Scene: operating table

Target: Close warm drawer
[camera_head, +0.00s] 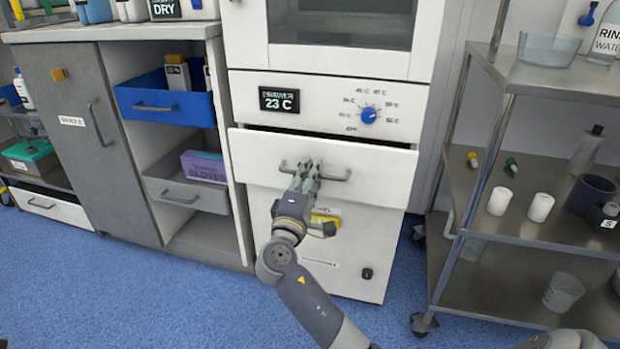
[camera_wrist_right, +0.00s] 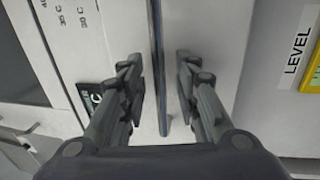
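The warm drawer (camera_head: 255,160) is the white drawer below the control panel with the 23 C display and blue knob. It stands out from the cabinet, with a dark gap along its top edge. My right gripper (camera_head: 306,170) is at the middle of the drawer's grey bar handle (camera_head: 338,178) and hides part of it. In the right wrist view the fingers (camera_wrist_right: 160,85) are apart, on either side of the handle bar (camera_wrist_right: 156,50), with space visible between fingers and bar. My left gripper is not in view.
A steel trolley (camera_head: 540,228) with cups and bottles stands close on the right. A grey cabinet (camera_head: 90,130) and shelves with a blue bin (camera_head: 150,103) stand on the left. Blue floor (camera_head: 200,300) is clear in front.

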